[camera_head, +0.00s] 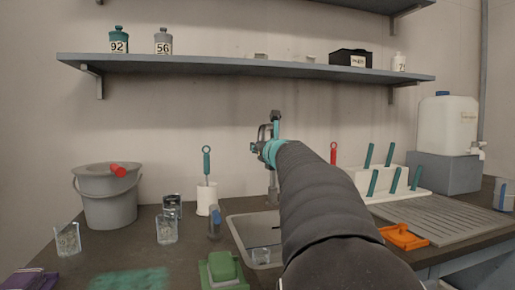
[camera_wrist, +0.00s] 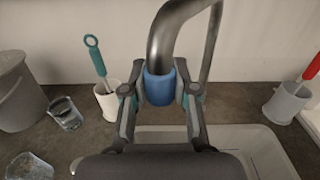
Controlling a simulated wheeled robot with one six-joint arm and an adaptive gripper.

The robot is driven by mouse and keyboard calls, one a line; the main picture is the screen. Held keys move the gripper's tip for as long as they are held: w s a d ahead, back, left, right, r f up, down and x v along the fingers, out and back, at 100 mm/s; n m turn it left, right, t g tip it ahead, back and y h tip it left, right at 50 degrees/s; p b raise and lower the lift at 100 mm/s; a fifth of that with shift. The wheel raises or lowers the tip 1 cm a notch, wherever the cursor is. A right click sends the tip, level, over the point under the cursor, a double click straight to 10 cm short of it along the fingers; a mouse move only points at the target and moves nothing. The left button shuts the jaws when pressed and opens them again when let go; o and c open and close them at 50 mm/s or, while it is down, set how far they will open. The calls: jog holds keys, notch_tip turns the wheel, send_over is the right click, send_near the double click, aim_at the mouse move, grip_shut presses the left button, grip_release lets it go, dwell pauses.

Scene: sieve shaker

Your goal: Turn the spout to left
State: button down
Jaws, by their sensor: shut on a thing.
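The spout (camera_wrist: 170,37) is a curved grey metal pipe with a blue sleeve at its end, seen at the top middle of the wrist view. My gripper (camera_wrist: 160,95) has one finger on each side of the blue sleeve and is shut on the spout end. The spout end hangs over the back edge of the sink (camera_wrist: 232,138). In the head view, my gripper (camera_head: 265,146) is at the faucet behind the sink, and my arm hides much of the basin. The lower faucet post (camera_head: 273,186) shows just left of my arm.
A white holder (camera_head: 207,200) with a teal-handled brush stands left of the sink, and a grey bucket (camera_head: 108,205) farther left. Glass beakers (camera_head: 167,230) stand between. A drying rack (camera_head: 388,185) and an orange item (camera_head: 403,237) are on the right. A shelf (camera_head: 200,64) runs above.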

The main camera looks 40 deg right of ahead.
jog(key=c, duration=0.9)
grip_release()
jog(key=shift+w+a, duration=0.1)
jog(key=shift+w, duration=0.05)
jog(key=shift+o, duration=0.2)
jog(key=v, duration=1.2)
